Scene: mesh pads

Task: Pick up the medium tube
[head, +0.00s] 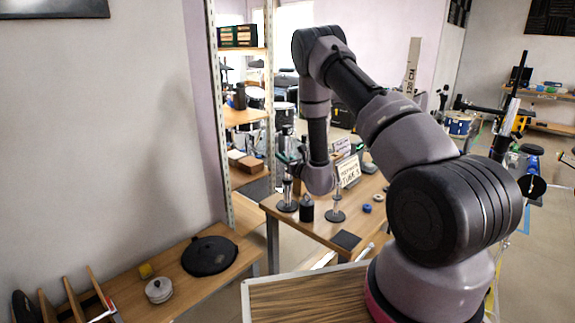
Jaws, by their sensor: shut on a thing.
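My gripper (291,161) is small and partly hidden at the far table, just left of my wrist. It is shut on a slim upright tube (287,187) with a silver shaft, which stands over a round black base. I cannot tell whether this base rests on the table or is slightly raised. A second silver post (337,203) on a round black base stands to the right, below my wrist. A sign with partly readable lettering about tubes (348,171) stands behind it.
The wooden table (310,228) also holds a small black bottle (306,210), blue rings (366,208) and a dark flat pad (346,240). A shelf rack (268,115) stands close behind on the left. A low bench (190,284) holds a black round case (209,256).

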